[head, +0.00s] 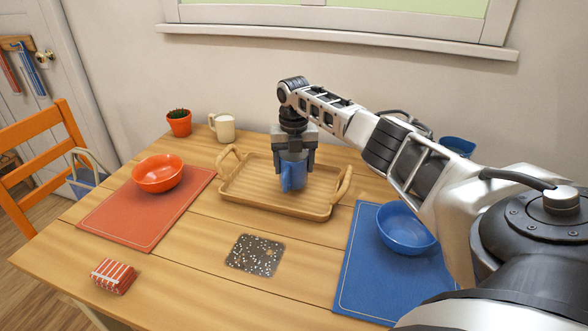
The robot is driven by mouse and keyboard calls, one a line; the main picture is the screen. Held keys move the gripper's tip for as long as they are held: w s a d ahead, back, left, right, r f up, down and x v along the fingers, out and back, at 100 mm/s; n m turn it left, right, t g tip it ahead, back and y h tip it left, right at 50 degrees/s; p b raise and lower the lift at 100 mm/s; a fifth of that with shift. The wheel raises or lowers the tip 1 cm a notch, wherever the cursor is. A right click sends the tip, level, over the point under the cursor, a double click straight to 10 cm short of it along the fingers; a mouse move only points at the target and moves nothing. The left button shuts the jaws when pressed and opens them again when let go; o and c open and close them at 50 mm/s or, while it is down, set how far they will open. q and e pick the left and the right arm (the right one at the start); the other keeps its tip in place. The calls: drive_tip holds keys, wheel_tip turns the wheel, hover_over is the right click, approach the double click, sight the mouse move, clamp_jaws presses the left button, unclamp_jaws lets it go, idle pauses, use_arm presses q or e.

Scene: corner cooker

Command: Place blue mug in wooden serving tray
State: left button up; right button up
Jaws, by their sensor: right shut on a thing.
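The blue mug (293,176) is held between the fingers of my right gripper (294,160), which points down. The mug appears upright, over the right half of the wooden serving tray (240,196). I cannot tell whether its base touches the tray floor. The tray is light wood with a raised handle at each end, and it sits near the middle of the table. No other thing lies in it. My left gripper is not in view.
An orange bowl (158,173) stands on a red placemat (128,228) at left; a blue bowl (405,228) stands on a blue placemat (362,270) at right. A cream mug (222,127) and potted cactus (179,123) stand behind. A speckled trivet (255,255) lies in front.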

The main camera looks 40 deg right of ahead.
drive_tip(key=shift+f, duration=0.85)
drive_tip(key=shift+f, duration=0.1)
drive_tip(key=o, duration=1.2)
drive_tip(key=shift+c, duration=0.2)
wheel_tip(320, 180, up, 12)
